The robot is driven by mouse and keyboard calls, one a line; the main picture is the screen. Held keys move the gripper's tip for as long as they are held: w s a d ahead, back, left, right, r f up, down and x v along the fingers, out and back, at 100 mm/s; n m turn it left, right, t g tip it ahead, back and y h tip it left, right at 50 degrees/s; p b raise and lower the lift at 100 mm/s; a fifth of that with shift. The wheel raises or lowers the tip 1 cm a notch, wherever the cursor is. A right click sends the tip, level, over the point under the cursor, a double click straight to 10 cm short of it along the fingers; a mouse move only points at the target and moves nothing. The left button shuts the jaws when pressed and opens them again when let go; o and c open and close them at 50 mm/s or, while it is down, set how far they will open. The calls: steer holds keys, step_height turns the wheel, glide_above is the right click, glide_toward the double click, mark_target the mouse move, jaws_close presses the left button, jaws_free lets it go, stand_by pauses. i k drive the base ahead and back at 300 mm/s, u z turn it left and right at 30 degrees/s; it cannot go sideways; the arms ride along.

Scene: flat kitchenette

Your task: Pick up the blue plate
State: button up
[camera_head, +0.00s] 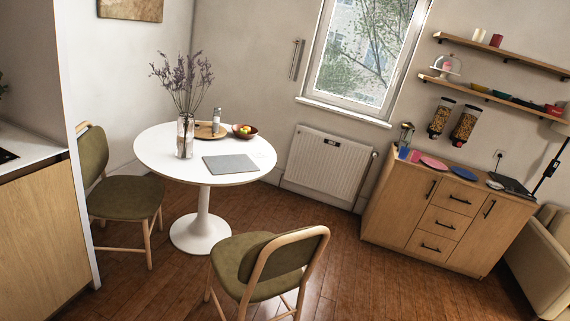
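The blue plate (464,173) lies flat on top of the wooden sideboard (436,218) at the right. A pink plate (433,163) lies just to its left, and a dark flat object (511,185) is to its right. My gripper is not in view. The view looks across the room from a distance, and the picture is tilted.
A round white table (152,153) with a vase (185,136) and a fruit bowl (245,131) stands left of centre. A green chair (270,265) stands in front and another (124,196) at left. An armchair (548,262) stands at right. Floor is clear before the sideboard.

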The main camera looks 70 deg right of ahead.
mark_target(465, 173)
steer(key=z, duration=0.4)
steer(key=k, duration=1)
steer(key=z, duration=0.8)
steer(key=i, duration=1.25)
steer(key=z, duration=0.55)
steer(key=i, duration=1.5)
steer(key=z, duration=1.75)
